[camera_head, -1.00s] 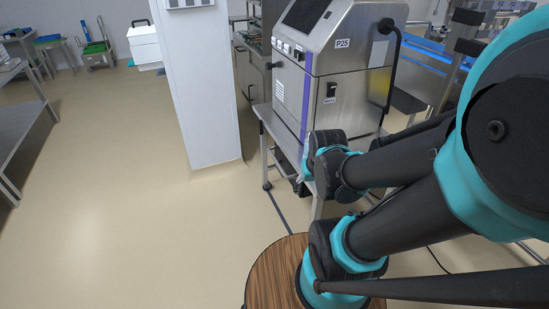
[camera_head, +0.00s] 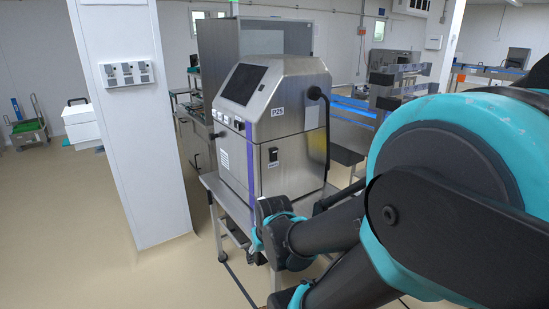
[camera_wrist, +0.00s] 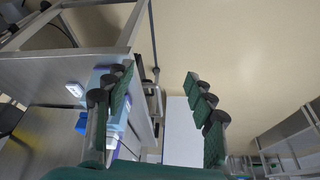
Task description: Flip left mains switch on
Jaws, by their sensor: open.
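A white panel (camera_head: 126,73) with three grey switch-like units in a row is fixed high on the face of the white pillar. The switch positions are too small to tell. A separate black switch (camera_head: 273,154) with a small label is on the side of the steel machine. My gripper (camera_wrist: 158,80) shows in the wrist view with its green-padded fingers wide apart and nothing between them. In the head view the gripper cannot be made out past my arm. It is apart from both the panel and the machine switch, neither of which can be made out in the wrist view.
The steel machine (camera_head: 290,110) marked P25 stands on a steel table (camera_head: 228,200) right of the white pillar (camera_head: 150,170). A black cable curves down the machine's right side. Open beige floor (camera_head: 70,220) lies left of the pillar. A white box (camera_head: 80,120) stands farther back.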

